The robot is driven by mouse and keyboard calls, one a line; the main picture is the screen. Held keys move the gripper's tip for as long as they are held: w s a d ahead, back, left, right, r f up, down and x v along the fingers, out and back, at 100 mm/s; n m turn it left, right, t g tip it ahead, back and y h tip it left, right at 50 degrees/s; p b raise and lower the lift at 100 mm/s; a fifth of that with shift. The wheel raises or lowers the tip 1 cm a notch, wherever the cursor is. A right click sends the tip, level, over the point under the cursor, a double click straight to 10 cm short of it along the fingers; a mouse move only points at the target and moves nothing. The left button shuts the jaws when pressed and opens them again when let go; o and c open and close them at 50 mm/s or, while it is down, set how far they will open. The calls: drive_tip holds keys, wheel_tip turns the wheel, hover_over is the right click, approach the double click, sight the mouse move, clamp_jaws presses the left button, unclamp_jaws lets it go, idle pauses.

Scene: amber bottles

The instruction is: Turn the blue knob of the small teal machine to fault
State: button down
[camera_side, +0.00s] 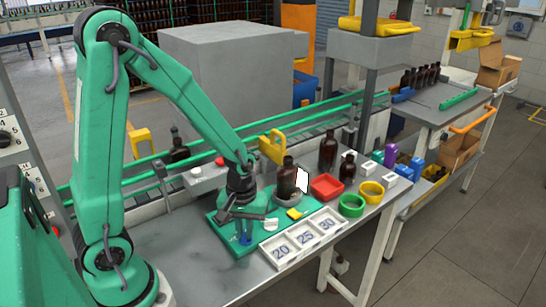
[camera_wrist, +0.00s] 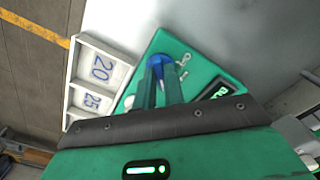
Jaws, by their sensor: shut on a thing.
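The small teal machine (camera_side: 273,240) sits on the bench, with a brown bottle (camera_side: 287,180) standing on its grey round seat. Its teal top also shows in the wrist view (camera_wrist: 205,72). The blue knob (camera_wrist: 158,60) lies between the tips of my gripper (camera_wrist: 162,80), which is shut on it. In the side view my gripper (camera_side: 244,229) reaches down to the knob (camera_side: 245,239) at the machine's near left corner. Small white marks (camera_wrist: 184,60) lie right of the knob, too small to read. A dark display with green letters (camera_wrist: 220,91) is partly hidden by my gripper.
A white tray marked 20, 25, 30 (camera_side: 304,238) sits right in front of the machine. A red bin (camera_side: 326,187), a green ring-shaped bin (camera_side: 351,205) and a yellow one (camera_side: 371,191) stand to the right. The bench at front left is clear.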

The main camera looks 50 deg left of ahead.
drive_tip(key=c, duration=1.5)
unclamp_jaws()
drive_tip(key=shift+r, duration=0.15)
drive_tip(key=shift+r, duration=3.75)
drive_tip(key=shift+r, duration=0.2)
wheel_tip(320, 180, up, 13)
drive_tip(key=m+t, duration=0.6)
drive_tip(key=m, duration=0.3)
hover_over(245, 234)
drive_tip(key=s+d, duration=0.1)
drive_tip(key=s, duration=0.6)
drive_tip(key=shift+d, duration=0.2)
